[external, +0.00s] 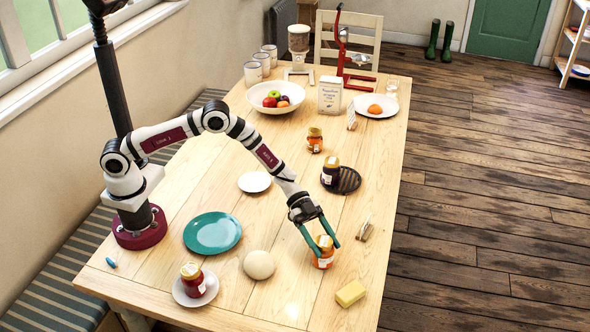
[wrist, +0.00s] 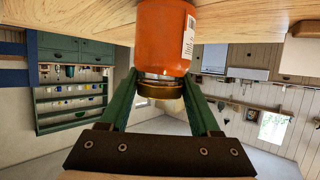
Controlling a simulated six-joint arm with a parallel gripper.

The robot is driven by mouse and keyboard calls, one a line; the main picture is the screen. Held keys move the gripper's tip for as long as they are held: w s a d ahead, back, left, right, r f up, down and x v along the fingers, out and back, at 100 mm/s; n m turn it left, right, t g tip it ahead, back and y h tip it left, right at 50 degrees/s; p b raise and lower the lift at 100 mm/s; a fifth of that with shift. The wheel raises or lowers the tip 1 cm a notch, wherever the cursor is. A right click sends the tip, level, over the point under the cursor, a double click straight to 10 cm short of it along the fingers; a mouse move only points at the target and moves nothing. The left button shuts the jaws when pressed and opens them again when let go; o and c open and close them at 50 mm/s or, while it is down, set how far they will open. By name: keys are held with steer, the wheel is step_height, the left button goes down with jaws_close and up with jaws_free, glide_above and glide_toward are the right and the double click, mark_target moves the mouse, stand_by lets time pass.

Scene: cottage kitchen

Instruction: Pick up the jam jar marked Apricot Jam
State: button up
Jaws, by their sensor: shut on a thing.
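My gripper (external: 320,240) is shut on an orange jar (external: 323,258) with a gold lid at the near right of the table. In the wrist view the two green fingers (wrist: 165,88) press on the lid of the orange jar (wrist: 165,35), which has a white label at its side; I cannot read the label. The jar looks to be at or just above the table; I cannot tell which. Another orange-brown jar (external: 315,140) stands farther back. A dark purple jar (external: 330,172) stands on a dark round trivet (external: 349,181). A red jar (external: 192,280) stands on a small white plate (external: 208,295).
A dough-like ball (external: 259,265) lies left of the held jar. A yellow block (external: 350,293) lies in front, and a small card holder (external: 365,230) stands to the right. A teal plate (external: 212,233) and white saucer (external: 255,182) lie left. A fruit bowl (external: 252,97) stands at the back.

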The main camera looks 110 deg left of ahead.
jaws_close()
